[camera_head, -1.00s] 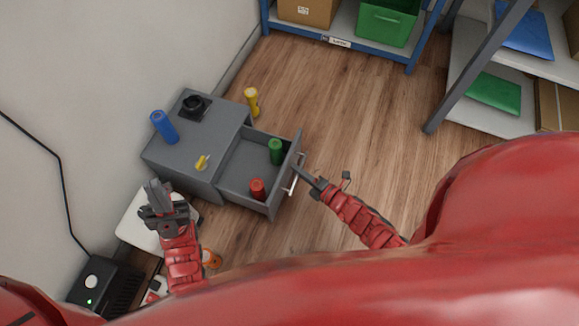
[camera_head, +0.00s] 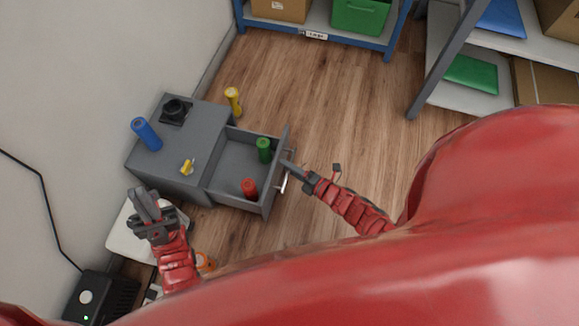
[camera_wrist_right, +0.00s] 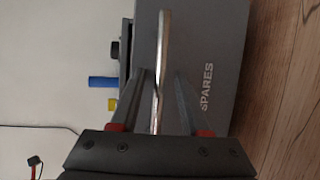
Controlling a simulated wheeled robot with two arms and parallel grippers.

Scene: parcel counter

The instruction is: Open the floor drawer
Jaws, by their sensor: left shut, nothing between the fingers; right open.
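The floor drawer (camera_head: 232,178) is pulled out of its grey cabinet (camera_head: 170,165), and I can see into it. A green cylinder (camera_head: 264,150) and a red cylinder (camera_head: 249,188) stand inside. The pale bar handle (camera_head: 284,181) is on the drawer front, which reads SPARES (camera_wrist_right: 207,88) in the right wrist view. My right gripper (camera_head: 290,168) is at the handle. In the wrist view its open fingers (camera_wrist_right: 160,100) lie on either side of the bar (camera_wrist_right: 162,60). My left gripper (camera_head: 143,205) is shut and empty, in front of the cabinet's near left side.
A yellow cylinder (camera_head: 233,101) stands behind the drawer. Wood floor (camera_head: 335,110) is clear to the right, up to the shelving (camera_head: 398,40).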

